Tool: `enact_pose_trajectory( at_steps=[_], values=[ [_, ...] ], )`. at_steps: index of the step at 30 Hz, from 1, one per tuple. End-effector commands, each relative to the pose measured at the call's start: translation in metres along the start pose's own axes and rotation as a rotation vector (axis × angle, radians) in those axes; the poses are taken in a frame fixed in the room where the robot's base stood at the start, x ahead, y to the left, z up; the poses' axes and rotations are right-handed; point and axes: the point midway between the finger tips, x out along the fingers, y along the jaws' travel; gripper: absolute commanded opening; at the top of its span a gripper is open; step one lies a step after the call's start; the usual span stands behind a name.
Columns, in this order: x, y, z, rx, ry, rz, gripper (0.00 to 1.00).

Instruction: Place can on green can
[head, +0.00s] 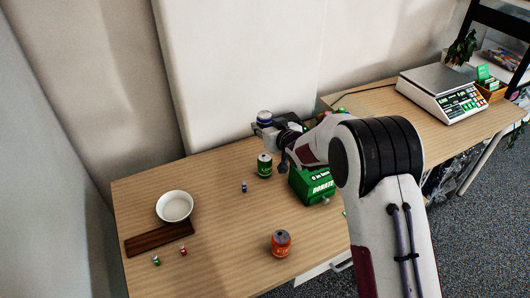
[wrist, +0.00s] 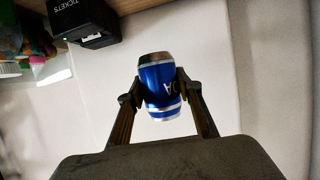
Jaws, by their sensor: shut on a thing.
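My gripper (head: 272,127) is shut on a blue can (head: 264,116). In the wrist view the blue can (wrist: 160,88) sits between the two fingertips (wrist: 159,92), with its silver end and white bands showing. In the head view the gripper and blue can are at the back of the table, above the green can (head: 264,166) in the picture. A gap shows between the two cans. The green can stands upright on the wooden table (head: 215,225). It does not show in the wrist view.
A green donation box (head: 312,184) stands right of the green can, partly behind my arm. An orange can (head: 281,243) stands at the front. A white bowl (head: 174,206), brown board (head: 158,238) and small batteries (head: 244,187) lie left. A black tickets box (wrist: 85,20) shows in the wrist view.

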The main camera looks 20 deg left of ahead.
Motion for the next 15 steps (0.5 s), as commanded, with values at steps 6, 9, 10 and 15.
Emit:
enact_pose_trajectory(
  at_steps=[6,9,10,15],
  values=[
    [0.011,0.000,0.027,0.002,-0.003,0.000,0.22],
    [0.016,0.000,0.039,0.001,-0.002,0.000,0.22],
    [0.017,0.000,0.042,0.000,-0.002,0.000,0.22],
    [0.021,0.000,0.050,0.001,0.000,0.000,0.22]
  ],
)
